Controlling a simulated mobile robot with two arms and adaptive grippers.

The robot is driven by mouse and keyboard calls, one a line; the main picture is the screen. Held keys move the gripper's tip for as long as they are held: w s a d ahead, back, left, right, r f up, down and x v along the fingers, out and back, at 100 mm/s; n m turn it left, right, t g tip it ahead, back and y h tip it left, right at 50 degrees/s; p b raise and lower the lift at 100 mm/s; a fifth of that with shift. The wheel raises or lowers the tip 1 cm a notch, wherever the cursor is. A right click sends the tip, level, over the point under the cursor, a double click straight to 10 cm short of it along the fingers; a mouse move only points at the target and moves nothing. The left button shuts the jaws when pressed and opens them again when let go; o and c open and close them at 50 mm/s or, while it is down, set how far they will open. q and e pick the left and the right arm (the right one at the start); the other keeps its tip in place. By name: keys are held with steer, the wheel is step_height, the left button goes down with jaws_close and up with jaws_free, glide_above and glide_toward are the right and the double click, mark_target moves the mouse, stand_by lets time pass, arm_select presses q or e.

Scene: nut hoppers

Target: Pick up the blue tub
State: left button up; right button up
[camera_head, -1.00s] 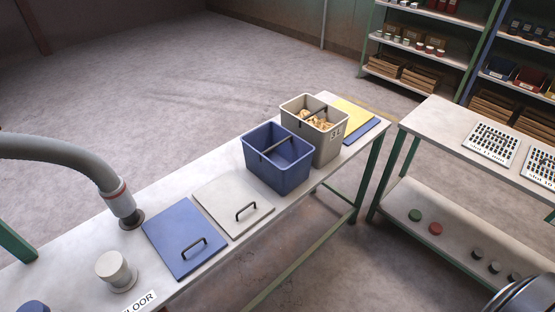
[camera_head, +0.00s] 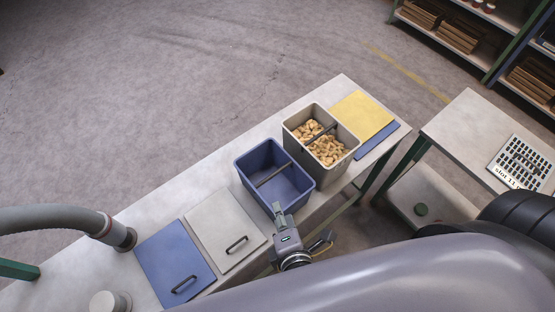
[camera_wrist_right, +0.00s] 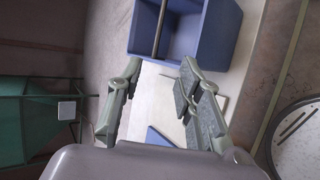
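The blue tub (camera_head: 290,186) stands upright on the long bench, with a dark bar handle (camera_head: 274,174) across its open top. It looks empty. My right gripper (camera_head: 278,211) is at the tub's near side, and its fingertips overlap the near rim in the head view. In the right wrist view the gripper (camera_wrist_right: 160,72) is open, with nothing between its fingers. There the tub (camera_wrist_right: 200,30) and its bar lie just beyond the fingertips, and I cannot tell whether they touch. My left gripper is out of view.
A beige tub (camera_head: 348,172) of tan pieces stands close beside the blue tub. A white lid (camera_head: 225,225) and a blue lid (camera_head: 172,262) lie on its other side. A yellow panel (camera_head: 362,115) lies beyond. A grey hose (camera_head: 60,218) stands at the left.

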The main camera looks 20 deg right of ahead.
arm_select(q)
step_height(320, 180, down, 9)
steer(key=b, duration=0.9)
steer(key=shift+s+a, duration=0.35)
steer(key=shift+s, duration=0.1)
arm_select(e)
steer(key=x, duration=1.6)
steer(key=shift+w+d, duration=0.1)
steer(key=shift+w, duration=0.05)
steer(key=shift+c, duration=0.3)
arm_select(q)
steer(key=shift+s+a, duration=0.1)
arm_select(e)
steer(key=shift+f, duration=0.1)
jaws_close()
